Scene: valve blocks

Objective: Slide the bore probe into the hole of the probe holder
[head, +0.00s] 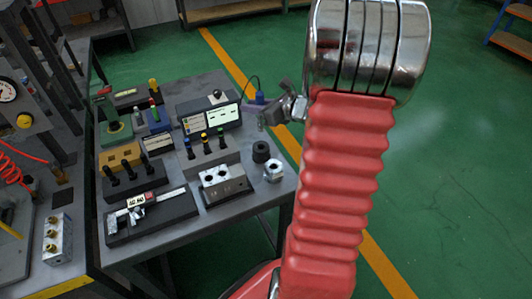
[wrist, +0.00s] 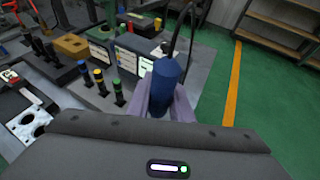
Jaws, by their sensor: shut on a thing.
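The bore probe is a blue cylinder with a dark cable, clearest in the wrist view (wrist: 166,78). My gripper (wrist: 170,103) is shut on it, with a pale finger on each side. In the head view my gripper (head: 266,112) is at the right edge of the bench, right of the display unit, and the probe (head: 258,99) is small and partly hidden by the fingers. A short black round piece with a dark opening on top (head: 261,152), likely the probe holder, stands on the bench below my gripper.
A display unit (head: 211,117) stands left of my gripper. A metal nut (head: 273,171) and a silver block with holes (head: 224,182) stand near the black piece. Several colour-topped plugs (head: 204,140) stand in a grey block. Green floor is free to the right.

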